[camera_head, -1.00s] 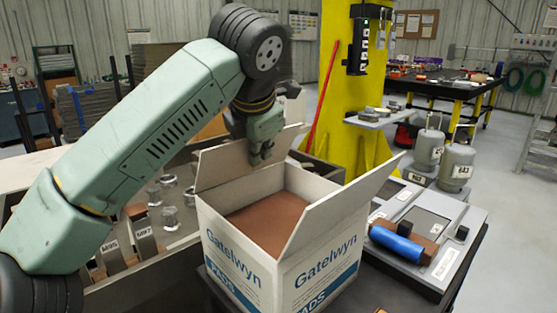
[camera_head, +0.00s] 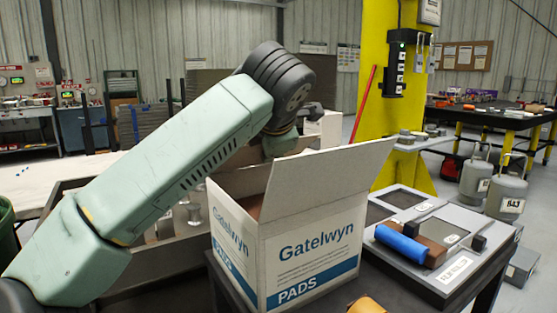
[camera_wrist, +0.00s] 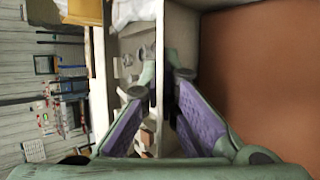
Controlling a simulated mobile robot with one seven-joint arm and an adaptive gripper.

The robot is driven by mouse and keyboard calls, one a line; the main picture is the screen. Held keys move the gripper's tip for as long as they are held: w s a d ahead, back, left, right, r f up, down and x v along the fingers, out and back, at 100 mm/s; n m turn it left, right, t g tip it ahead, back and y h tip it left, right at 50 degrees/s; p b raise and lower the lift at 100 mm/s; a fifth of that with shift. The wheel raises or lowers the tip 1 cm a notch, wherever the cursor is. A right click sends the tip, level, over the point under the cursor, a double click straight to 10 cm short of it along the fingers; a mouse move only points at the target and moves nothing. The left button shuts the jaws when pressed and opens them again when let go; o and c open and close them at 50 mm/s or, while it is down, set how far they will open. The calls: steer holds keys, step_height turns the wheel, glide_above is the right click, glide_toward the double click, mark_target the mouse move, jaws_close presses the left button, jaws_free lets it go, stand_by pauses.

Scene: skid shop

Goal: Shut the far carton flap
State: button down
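A white Gatelwyn carton (camera_head: 312,250) stands on a dark stand in the head view, with brown contents (camera_wrist: 265,75) filling the right of the wrist view. Its near flap (camera_head: 330,178) stands up and hides much of the opening. The far flap (camera_head: 240,181) also appears raised, partly hidden behind the near flap and my arm. My gripper (camera_head: 281,143) is over the far side of the carton, its fingertips hidden in the head view. In the wrist view, my gripper (camera_wrist: 163,88) has its fingers apart, on either side of a pale carton panel seen nearly edge-on; contact is unclear.
Grey canisters (camera_head: 506,193) stand at the right. A bin with glassy pieces (camera_head: 190,215) lies left of the carton, behind my arm.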

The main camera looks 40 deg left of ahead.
steer(key=shift+d+f+t+b, duration=0.1)
steer(key=shift+d+t+b, duration=0.05)
steer(key=shift+t+b, duration=0.15)
stand_by(0.4)
steer(key=c, duration=1.8)
jaws_free()
steer(key=shift+c, duration=0.2)
